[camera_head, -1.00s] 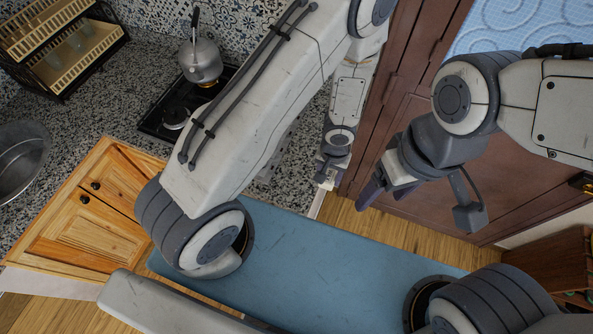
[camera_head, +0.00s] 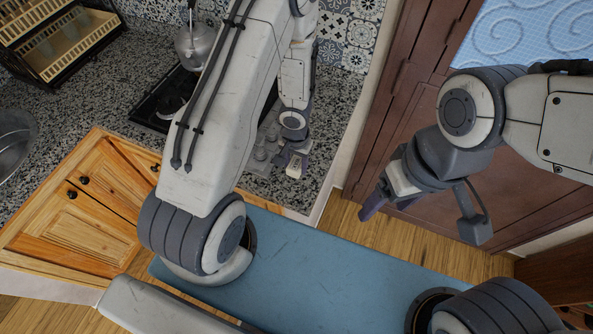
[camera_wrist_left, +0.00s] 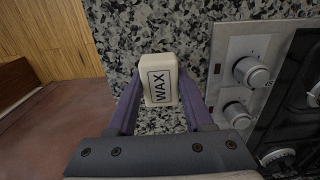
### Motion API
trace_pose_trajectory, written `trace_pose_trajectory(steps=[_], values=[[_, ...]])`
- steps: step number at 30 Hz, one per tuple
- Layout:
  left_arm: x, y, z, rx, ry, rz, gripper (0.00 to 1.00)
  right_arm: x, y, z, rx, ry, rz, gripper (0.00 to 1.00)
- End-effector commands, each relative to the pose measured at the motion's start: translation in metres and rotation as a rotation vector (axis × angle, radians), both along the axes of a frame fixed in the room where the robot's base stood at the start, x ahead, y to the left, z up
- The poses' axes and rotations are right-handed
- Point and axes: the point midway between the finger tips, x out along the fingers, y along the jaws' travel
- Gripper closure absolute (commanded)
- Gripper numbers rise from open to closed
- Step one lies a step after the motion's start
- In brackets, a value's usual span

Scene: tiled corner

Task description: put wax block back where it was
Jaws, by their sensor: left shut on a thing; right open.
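The white wax block (camera_wrist_left: 158,82), with a black-framed "WAX" label, sits between the purple fingers of my left gripper (camera_wrist_left: 160,95), which is shut on it. In the left wrist view it shows against the speckled granite counter (camera_wrist_left: 125,35), left of the stove knobs. In the head view the wax block (camera_head: 294,170) is a small pale shape at the tip of my left gripper (camera_head: 291,162), above the counter's right end. My right gripper (camera_head: 386,203) is open and empty in front of the brown cabinet doors. Whether the block touches the counter cannot be told.
The stove knobs (camera_wrist_left: 250,72) and dark hob (camera_wrist_left: 305,85) lie right of the block in the wrist view. A dish rack (camera_head: 55,40) is at the far left. Bare counter (camera_head: 335,120) lies right of the left gripper.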

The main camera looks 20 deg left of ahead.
Motion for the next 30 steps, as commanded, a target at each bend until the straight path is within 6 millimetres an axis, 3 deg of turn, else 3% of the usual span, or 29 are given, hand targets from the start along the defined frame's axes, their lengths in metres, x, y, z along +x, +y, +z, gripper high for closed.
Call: trace_pose_trajectory(steps=[1, 3, 17, 18, 20, 30], values=[[0.0001, -0.0003, -0.0139, 0.0, 0.0, 0.0, 1.0, -0.0001, -0.0001, -0.0141, 0.0, 0.0, -0.001, 0.27], [0.0002, -0.0004, -0.019, 0.0, 0.0, 0.0, 1.0, -0.0001, -0.0001, -0.0191, -0.001, 0.001, -0.003, 0.27], [0.0003, -0.0008, -0.0233, 0.0, -0.001, 0.0, 1.0, -0.0001, -0.0001, -0.0234, 0.0, 0.0, -0.004, 0.27], [0.0003, -0.0008, -0.0218, 0.0, -0.001, 0.001, 0.37, -0.0001, -0.0001, -0.0219, 0.0, 0.0, -0.004, 0.27], [0.0002, -0.0008, -0.0215, 0.0, -0.001, 0.001, 0.19, -0.0001, -0.0001, -0.0216, 0.0, 0.0, -0.004, 0.27], [0.0002, -0.0006, -0.0195, 0.0, 0.0, 0.0, 0.19, -0.0001, -0.0001, -0.0197, 0.0, 0.0, -0.004, 0.27]])
